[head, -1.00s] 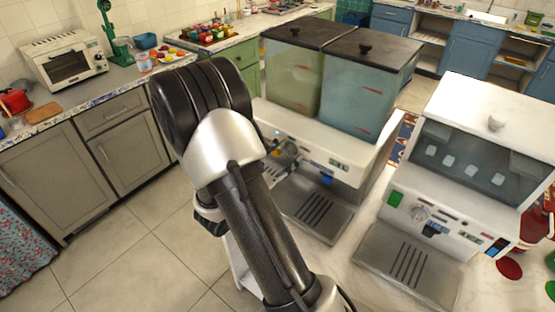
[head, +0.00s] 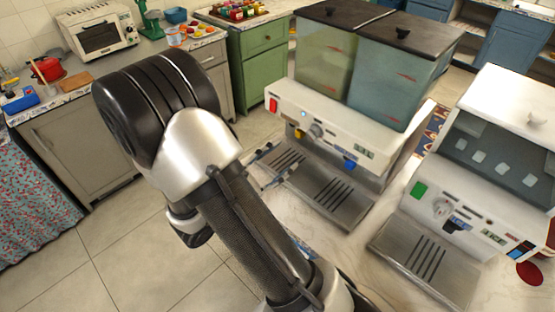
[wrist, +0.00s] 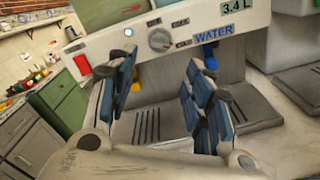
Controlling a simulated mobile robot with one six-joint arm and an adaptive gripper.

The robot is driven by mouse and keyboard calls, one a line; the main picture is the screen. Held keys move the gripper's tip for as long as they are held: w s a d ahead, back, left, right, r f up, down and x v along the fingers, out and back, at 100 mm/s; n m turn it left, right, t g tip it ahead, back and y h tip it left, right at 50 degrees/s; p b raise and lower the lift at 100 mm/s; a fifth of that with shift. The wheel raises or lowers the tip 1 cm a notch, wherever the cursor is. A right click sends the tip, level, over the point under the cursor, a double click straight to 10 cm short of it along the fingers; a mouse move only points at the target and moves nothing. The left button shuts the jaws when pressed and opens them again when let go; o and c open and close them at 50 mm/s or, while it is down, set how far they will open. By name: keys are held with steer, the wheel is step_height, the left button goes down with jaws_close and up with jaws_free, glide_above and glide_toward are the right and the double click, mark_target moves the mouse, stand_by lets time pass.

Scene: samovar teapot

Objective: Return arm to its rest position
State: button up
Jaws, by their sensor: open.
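My gripper (wrist: 160,85) is open in the wrist view, its two blue-padded fingers spread apart with nothing between them. In the head view, part of my gripper (head: 273,167) shows beyond my arm, in front of the two-tank dispenser (head: 280,97). In the wrist view, the dispenser's front (wrist: 255,18), with a round knob, a "WATER" label and a 3.4 L display, stands beyond the fingers. Its slotted drip tray (wrist: 148,125) shows between them. I cannot tell whether the fingers touch the dispenser. My arm hides part of the counter and floor.
A white machine (head: 490,105) with a clear window stands on the right. A green cabinet (head: 262,50), a grey cabinet (head: 85,145) and a toaster oven (head: 98,32) are along the back and left. Tiled floor (head: 115,240) is open at lower left.

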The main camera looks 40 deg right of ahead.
stand_by(0.3)
steer(key=s+a+r+m+g+y, duration=0.2)
steer(key=s+a+m+y, duration=0.1)
steer(key=s+m+y, duration=0.3)
steer(key=s+a+r+m+g+y, duration=0.2)
steer(key=s+a+m+g+y, duration=0.15)
steer(key=s, duration=0.45)
steer(key=a+r+m+t+y, duration=0.1)
steer(key=a+r+t+y, duration=0.1)
steer(key=a+t+y, duration=0.2)
steer(key=a+r+m+t+y, duration=0.2)
steer(key=a+r+t+y, duration=0.1)
steer(key=a, duration=0.6)
steer(key=shift+w+t+y, duration=0.2)
steer(key=shift+t+y, duration=0.35)
steer(key=shift+w+a+r+t, duration=0.15)
steer(key=shift+a+r+t, duration=0.15)
steer(key=shift+a+r, duration=0.05)
